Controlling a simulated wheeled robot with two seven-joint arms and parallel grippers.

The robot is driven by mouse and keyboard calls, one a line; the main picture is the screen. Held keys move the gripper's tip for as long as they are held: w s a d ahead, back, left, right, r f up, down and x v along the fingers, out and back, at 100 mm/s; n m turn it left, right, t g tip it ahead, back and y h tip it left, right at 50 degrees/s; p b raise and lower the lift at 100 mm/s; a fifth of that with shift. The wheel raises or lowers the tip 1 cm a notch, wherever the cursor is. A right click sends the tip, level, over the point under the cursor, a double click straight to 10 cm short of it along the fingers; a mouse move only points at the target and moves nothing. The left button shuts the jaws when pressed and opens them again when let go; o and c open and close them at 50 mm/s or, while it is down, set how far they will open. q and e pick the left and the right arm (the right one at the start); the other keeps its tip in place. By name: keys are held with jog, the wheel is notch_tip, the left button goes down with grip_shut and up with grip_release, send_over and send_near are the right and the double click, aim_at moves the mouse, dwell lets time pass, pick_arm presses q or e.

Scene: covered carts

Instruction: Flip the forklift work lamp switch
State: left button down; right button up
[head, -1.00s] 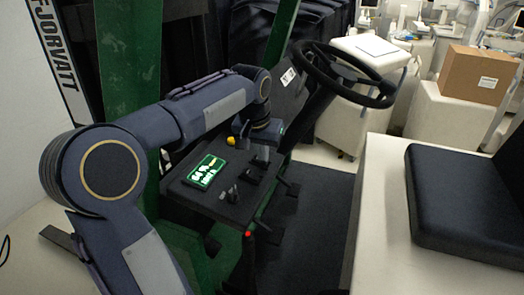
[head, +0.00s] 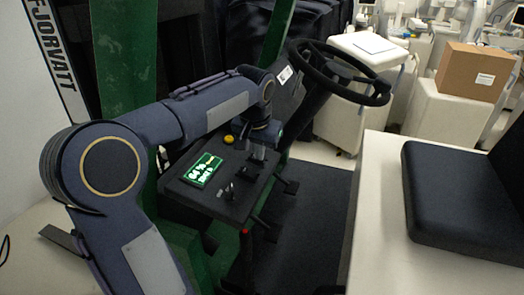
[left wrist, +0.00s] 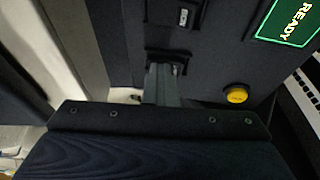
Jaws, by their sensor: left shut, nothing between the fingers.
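The forklift's dark console (head: 212,203) carries a green lit display (head: 203,170), a yellow button (head: 228,139) and several dark switches. My left gripper (head: 258,153) is shut and empty, pointing down over the console's far right part. One switch housing (head: 249,173) lies just in front of its fingertips. In the left wrist view the shut fingers (left wrist: 162,82) reach to a dark switch housing (left wrist: 180,60) and partly cover it; I cannot tell whether they touch it. A second switch (left wrist: 186,16) sits beyond. No lamp label is readable. My right gripper is not in view.
The steering wheel (head: 340,73) stands behind and right of the gripper. A green post (head: 124,60) rises behind my left arm. A small lever (head: 229,191) stands on the console's near part. The black seat (head: 465,200) is at right, with open floor (head: 310,215) between.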

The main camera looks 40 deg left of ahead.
pick_arm(q)
jog(key=shift+s+a+f, duration=0.2)
jog(key=shift+a+f, duration=0.05)
jog(key=shift+a, duration=0.2)
notch_tip(320, 180, up, 4)
jog(key=p, duration=0.4)
jog(key=shift+r, duration=0.15)
jog(key=d+v, duration=0.1)
jog(key=v, duration=0.9)
jog(key=shift+w+b, duration=0.25)
jog(key=shift+b, duration=0.2)
jog(key=shift+d, duration=0.15)
jog(key=shift+s+a+r+h+b, duration=0.15)
jog(key=shift+s+a+h+b, duration=0.15)
jog(key=shift+a+b, duration=0.25)
jog(key=shift+s+a+r+h+b, duration=0.15)
jog(key=shift+a+h+b, duration=0.15)
jog(key=shift+a+b, duration=0.2)
